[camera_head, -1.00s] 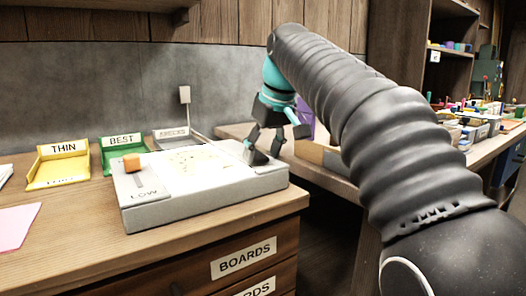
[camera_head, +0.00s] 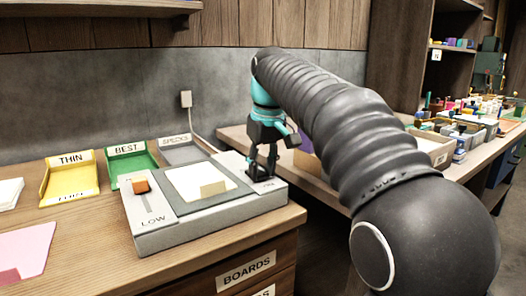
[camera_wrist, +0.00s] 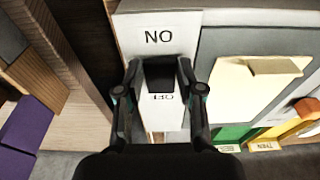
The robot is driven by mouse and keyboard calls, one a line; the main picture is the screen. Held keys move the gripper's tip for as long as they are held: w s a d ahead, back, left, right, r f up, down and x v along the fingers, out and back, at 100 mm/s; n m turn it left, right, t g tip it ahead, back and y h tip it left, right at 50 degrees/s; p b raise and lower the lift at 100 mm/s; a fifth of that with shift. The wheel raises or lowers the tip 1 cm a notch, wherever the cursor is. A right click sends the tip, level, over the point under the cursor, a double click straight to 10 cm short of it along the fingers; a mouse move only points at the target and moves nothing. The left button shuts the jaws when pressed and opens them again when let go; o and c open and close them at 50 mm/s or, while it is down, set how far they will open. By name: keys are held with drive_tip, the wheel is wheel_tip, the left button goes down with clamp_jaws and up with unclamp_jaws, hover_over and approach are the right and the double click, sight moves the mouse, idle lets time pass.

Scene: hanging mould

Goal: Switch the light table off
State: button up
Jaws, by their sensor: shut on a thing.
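The light table (camera_head: 215,224) is a pale flat box on the wooden bench. Its panel (camera_head: 176,205) looks grey and unlit, with a pale sheet (camera_head: 187,180) and a small tan piece (camera_head: 213,189) on it. At its right end is a black switch (camera_wrist: 160,81), between ON and OFF labels in the wrist view. My gripper (camera_head: 262,173) points down at that end. In the wrist view its fingers (camera_wrist: 158,68) are shut on the switch, one on each side. The fingers partly hide the switch, and its exact position is hard to tell.
An orange slider knob (camera_head: 141,185) marked LOW is at the table's left end. Yellow (camera_head: 71,180), green (camera_head: 128,158) and grey (camera_head: 182,152) trays stand behind and left. A pink sheet (camera_head: 25,250) lies front left. A gap separates this bench from the cluttered right one.

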sight(262, 175)
drive_tip(key=shift+w+a+r+g+h, duration=0.1)
drive_tip(key=shift+w+g+h, duration=0.05)
drive_tip(key=shift+g+h, duration=0.2)
drive_tip(key=o, duration=1.1)
drive_tip(key=shift+o, duration=0.2)
drive_tip(key=shift+r, duration=0.1)
wheel_tip(262, 175, up, 7)
drive_tip(key=shift+f, duration=0.2)
drive_tip(key=shift+s+r, duration=0.2)
drive_tip(key=shift+r, duration=0.15)
